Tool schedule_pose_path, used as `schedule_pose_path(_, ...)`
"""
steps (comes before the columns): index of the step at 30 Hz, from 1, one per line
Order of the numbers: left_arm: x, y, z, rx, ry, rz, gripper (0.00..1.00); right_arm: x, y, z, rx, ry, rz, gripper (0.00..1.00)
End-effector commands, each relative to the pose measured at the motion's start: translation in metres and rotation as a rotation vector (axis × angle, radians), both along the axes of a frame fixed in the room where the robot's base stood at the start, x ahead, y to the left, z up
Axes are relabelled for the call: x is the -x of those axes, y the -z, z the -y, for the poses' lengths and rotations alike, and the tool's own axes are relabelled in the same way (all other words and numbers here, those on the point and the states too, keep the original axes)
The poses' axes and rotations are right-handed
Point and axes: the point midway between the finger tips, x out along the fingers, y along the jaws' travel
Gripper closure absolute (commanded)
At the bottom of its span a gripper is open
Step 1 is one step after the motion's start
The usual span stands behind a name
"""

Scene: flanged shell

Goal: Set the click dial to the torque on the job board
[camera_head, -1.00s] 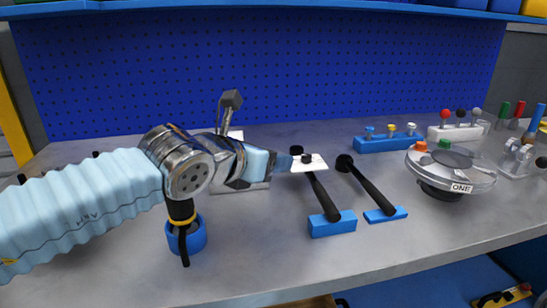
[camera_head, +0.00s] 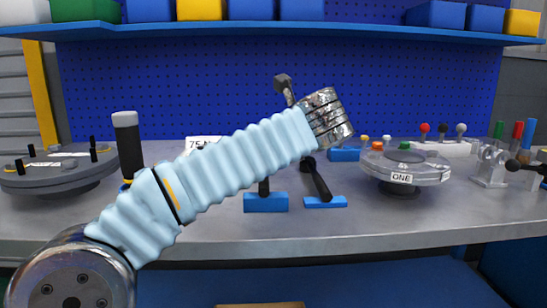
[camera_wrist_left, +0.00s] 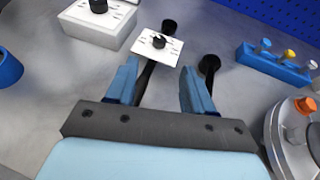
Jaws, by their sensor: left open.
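A small white plate with scale marks (camera_wrist_left: 144,51) carries a black dial knob (camera_wrist_left: 159,42), in the left wrist view. A dark-handled tool (camera_wrist_left: 146,80) runs from beneath it. My left gripper (camera_wrist_left: 159,66) is open and empty, its two blue fingers either side of the handle, with the plate just ahead of the fingertips. In the head view my raised left arm hides the gripper and the plate. A white sign reading "75 N" (camera_head: 203,141) stands behind the arm, partly covered; the rest of its text is hidden. My right gripper is out of view.
A white box with a black knob (camera_wrist_left: 92,27) lies at upper left in the wrist view.

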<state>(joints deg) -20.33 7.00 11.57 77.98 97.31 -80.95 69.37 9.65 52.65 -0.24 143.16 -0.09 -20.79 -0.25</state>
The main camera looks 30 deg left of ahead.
Motion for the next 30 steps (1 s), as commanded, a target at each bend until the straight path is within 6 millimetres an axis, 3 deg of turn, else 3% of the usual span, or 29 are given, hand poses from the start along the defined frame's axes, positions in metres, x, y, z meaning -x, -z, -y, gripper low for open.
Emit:
schedule_pose_path(15, -0.07, 0.041, -0.069, -0.001, 0.002, -0.005, 0.48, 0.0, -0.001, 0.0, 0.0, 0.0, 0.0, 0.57)
schedule_pose_path(29, -0.08, 0.047, -0.079, 0.0, 0.004, -0.003, 0.48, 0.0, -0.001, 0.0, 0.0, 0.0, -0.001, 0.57)
schedule_pose_path(30, -0.08, 0.047, -0.078, 0.0, 0.004, -0.003, 0.54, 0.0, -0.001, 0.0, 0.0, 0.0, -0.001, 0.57)
